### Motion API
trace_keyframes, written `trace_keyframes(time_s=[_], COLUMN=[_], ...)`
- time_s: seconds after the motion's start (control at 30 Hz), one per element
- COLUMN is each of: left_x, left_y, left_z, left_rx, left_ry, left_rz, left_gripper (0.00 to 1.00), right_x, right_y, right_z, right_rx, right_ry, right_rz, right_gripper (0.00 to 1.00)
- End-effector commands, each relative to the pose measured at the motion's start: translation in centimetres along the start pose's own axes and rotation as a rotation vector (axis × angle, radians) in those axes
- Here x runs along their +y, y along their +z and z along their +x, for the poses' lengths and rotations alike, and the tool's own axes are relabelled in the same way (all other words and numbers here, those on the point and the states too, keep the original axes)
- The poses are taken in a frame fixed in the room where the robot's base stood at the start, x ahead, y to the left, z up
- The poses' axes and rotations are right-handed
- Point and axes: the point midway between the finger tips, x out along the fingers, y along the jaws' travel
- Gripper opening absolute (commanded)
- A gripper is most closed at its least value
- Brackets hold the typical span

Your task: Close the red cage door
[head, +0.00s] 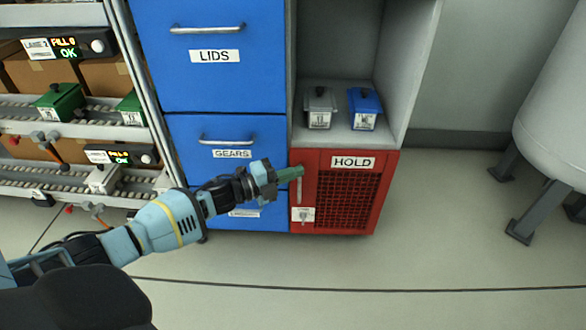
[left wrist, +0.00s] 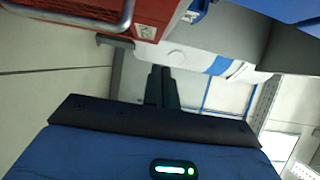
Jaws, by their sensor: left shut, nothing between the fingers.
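The red cage door (head: 376,190) with its mesh panel and HOLD label is at the bottom of the grey cabinet. In the head view it looks flush with the red front, with no clear gap. Its upright metal handle (head: 299,186) is at the left edge. My left gripper (head: 298,173) is shut and empty, its fingertips in front of the door's upper left corner by the handle. Whether they touch is unclear. In the left wrist view, the shut fingers of the left gripper (left wrist: 162,88) are below the red front and handle (left wrist: 128,12). My right gripper is not in view.
Blue drawers marked LIDS (head: 213,80) and GEARS (head: 226,140) stand left of the door. A grey box (head: 320,100) and a blue box (head: 364,105) sit on the shelf above. Roller lanes are at far left, a white tank (head: 555,110) at right. Floor before the door is clear.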

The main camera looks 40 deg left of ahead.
Motion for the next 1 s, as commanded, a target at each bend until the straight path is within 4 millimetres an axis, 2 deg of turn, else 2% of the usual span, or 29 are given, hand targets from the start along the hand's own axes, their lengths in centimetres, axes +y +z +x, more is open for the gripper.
trace_keyframes(time_s=[0.3, 0.5, 0.7, 1.0], left_x=[-0.1, -0.1, 0.0, 0.0], left_y=[1.3, 1.9, 2.1, 2.1], left_z=[-6.3, -8.9, -9.8, -9.8], left_rx=[-0.001, -0.001, 0.001, 0.0], left_ry=[0.002, 0.001, 0.0, 0.0], left_rz=[-0.001, 0.0, 0.0, 0.0], left_gripper=[0.0, 0.0, 0.0, 0.0], right_x=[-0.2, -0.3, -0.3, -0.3], right_y=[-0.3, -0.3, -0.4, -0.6], right_z=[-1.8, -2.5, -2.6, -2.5], right_rx=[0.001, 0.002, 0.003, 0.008], right_ry=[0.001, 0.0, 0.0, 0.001], right_rz=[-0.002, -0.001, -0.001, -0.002], right_gripper=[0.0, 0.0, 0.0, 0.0])
